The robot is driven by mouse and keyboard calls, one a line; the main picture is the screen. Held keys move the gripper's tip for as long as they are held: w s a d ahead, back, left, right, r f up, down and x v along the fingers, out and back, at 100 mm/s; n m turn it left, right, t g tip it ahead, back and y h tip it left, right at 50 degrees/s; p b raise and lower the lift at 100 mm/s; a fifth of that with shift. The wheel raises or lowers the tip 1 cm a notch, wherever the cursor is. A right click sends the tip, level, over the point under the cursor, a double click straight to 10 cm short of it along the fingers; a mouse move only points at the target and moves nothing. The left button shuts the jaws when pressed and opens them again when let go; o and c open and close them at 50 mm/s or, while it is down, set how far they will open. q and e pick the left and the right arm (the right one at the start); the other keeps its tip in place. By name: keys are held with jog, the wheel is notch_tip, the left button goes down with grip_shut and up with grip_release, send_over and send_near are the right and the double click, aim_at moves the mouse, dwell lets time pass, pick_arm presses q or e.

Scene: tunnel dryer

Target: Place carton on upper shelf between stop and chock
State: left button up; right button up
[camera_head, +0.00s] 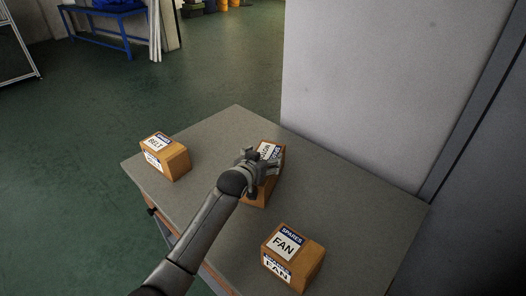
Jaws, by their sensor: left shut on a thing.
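Three brown cartons with white and blue SPARES labels are on a grey table (208,136). The middle carton (274,150) is under my left gripper (260,172), which is shut on it. The gripper and wrist cover much of this carton, and its label is only partly visible. I cannot tell whether it touches the tabletop. The BELT carton (177,162) sits at the table's left side. The FAN carton (306,262) sits at the near right. My right gripper, the upper shelf, the stop and the chock are not in view.
A plain light wall or panel (355,90) rises directly behind the table's right side. Open green floor (120,100) lies to the left. A blue bench (125,42) stands far back. The table's right part is clear.

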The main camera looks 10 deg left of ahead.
pick_arm(q)
jog(key=shift+w+r, duration=0.1)
dwell(0.3)
jog(key=o, duration=1.7)
jog(key=shift+f, duration=0.5)
jog(key=shift+c, duration=0.2)
jog(key=o, duration=0.4)
jog(key=shift+s+r, duration=0.1)
jog(key=shift+s, duration=0.1)
